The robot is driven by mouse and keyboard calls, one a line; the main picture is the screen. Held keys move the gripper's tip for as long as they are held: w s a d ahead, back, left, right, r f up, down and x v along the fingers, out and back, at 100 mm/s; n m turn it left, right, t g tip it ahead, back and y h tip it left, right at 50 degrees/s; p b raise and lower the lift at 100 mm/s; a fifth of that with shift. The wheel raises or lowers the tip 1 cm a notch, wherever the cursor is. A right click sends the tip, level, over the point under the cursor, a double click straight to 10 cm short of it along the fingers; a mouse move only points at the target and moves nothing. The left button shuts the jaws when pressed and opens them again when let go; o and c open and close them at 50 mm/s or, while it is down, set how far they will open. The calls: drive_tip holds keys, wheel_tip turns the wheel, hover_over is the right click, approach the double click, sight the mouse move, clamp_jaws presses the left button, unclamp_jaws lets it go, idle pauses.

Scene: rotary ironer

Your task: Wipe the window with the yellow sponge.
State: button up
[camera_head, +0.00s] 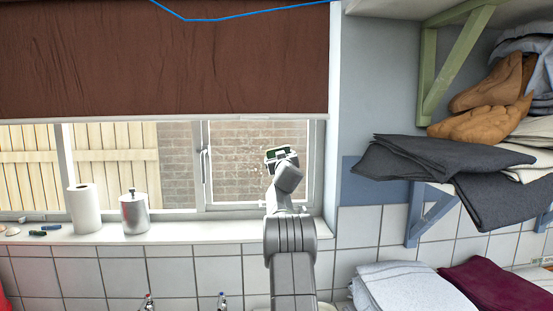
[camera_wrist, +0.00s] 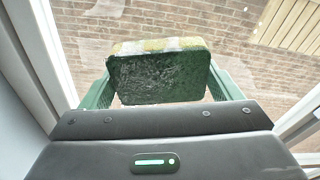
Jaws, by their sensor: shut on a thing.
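The sponge (camera_wrist: 158,75) has a dark green scouring face toward the wrist camera and a yellow edge along its top. My gripper (camera_wrist: 160,88) is shut on it, with one green finger at each side. In the head view my gripper (camera_head: 281,154) is raised in front of the right pane of the window (camera_head: 235,165), and the sponge shows only as a small dark green patch. Faint pale smudges show on the glass around it. I cannot tell whether the sponge touches the pane.
A paper towel roll (camera_head: 84,208) and a metal canister (camera_head: 134,213) stand on the sill (camera_head: 190,232), left of my arm. A brown blind (camera_head: 165,60) covers the upper window. Shelves with folded dark cloths (camera_head: 440,160) stick out at the right.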

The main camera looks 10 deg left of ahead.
sight(262, 155)
drive_tip(key=shift+w+d+f, duration=0.1)
drive_tip(key=shift+w+d, duration=0.1)
drive_tip(key=shift+d, duration=0.5)
drive_tip(key=shift+w+d+r, duration=0.1)
drive_tip(key=shift+w+d, duration=0.15)
drive_tip(key=shift+d, duration=0.45)
drive_tip(key=shift+w+d+f, duration=0.1)
drive_tip(key=shift+w+d, duration=0.1)
drive_tip(key=shift+d, duration=0.5)
drive_tip(key=shift+a, duration=0.15)
drive_tip(key=shift+s+a+b, duration=0.45)
drive_tip(key=shift+s+a, duration=0.1)
drive_tip(key=shift+a, duration=1.35)
drive_tip(key=shift+s+a+b, duration=0.45)
drive_tip(key=shift+s+a, duration=0.15)
drive_tip(key=shift+a, duration=1.3)
drive_tip(key=shift+s+a+b, duration=0.45)
drive_tip(key=shift+s+a, duration=0.1)
drive_tip(key=shift+a, duration=1.35)
drive_tip(key=shift+w+d, duration=0.15)
drive_tip(key=shift+d, duration=0.4)
drive_tip(key=w+d+p, duration=0.2)
drive_tip(key=w+d, duration=0.1)
drive_tip(key=d, duration=0.7)
drive_tip(key=shift+d+p, duration=0.25)
drive_tip(key=shift+p, duration=0.1)
